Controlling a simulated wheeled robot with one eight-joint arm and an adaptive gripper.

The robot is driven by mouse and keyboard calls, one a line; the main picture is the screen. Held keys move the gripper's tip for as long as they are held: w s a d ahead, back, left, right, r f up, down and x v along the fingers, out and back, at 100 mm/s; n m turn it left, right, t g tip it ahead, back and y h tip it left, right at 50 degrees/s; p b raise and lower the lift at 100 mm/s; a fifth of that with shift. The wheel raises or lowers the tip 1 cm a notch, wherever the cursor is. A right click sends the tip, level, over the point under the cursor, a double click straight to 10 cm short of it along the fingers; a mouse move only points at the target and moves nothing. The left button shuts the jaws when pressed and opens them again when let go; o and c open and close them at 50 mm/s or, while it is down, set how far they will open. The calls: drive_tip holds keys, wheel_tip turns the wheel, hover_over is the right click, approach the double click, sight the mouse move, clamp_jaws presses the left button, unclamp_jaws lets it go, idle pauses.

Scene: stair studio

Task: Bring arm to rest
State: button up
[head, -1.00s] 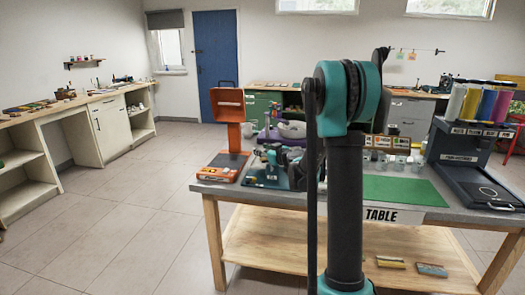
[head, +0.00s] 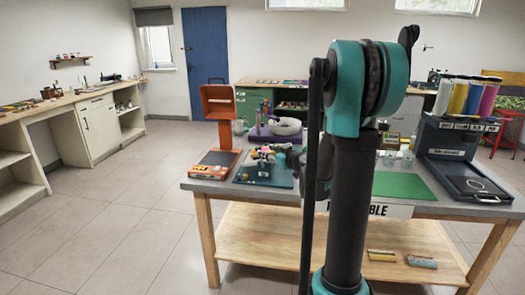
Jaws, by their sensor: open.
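My arm (head: 350,190) stands upright in the middle of the head view, with a large teal joint at its top. A dark part of it shows low behind the upright link, above the table. My gripper's jaws cannot be made out and seem hidden behind the arm. The table (head: 230,190) lies beyond the arm, with a grey top and wooden legs. Its printed sign (head: 395,211) is partly covered by the arm.
On the table are an orange stand (head: 217,103), a teal tray (head: 262,175) with small coloured pieces, a green mat (head: 400,186) and a dark rack with coloured cylinders (head: 448,137). Two small blocks lie on the lower shelf. Floor (head: 110,220) at left is clear.

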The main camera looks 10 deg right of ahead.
drive_tip(key=shift+s+d, duration=0.15)
drive_tip(key=shift+s, duration=0.15)
drive_tip(key=s+a+f+m+g+h, duration=0.1)
drive_tip(key=s+a+f+g, duration=0.3)
drive_tip(key=s, duration=0.5)
drive_tip(key=s+a+f+m+g+h, duration=0.1)
drive_tip(key=s+f+g, duration=0.1)
drive_tip(key=s+f, duration=0.45)
drive_tip(key=s+d+f+m+g+h, duration=0.2)
drive_tip(key=s+d+f, duration=0.1)
drive_tip(key=s, duration=0.6)
drive_tip(key=s+d+f+m+g+h, duration=0.2)
drive_tip(key=s+d+f+m+h, duration=0.1)
drive_tip(key=s, duration=0.7)
drive_tip(key=shift+d+f, duration=0.8)
idle(3.4)
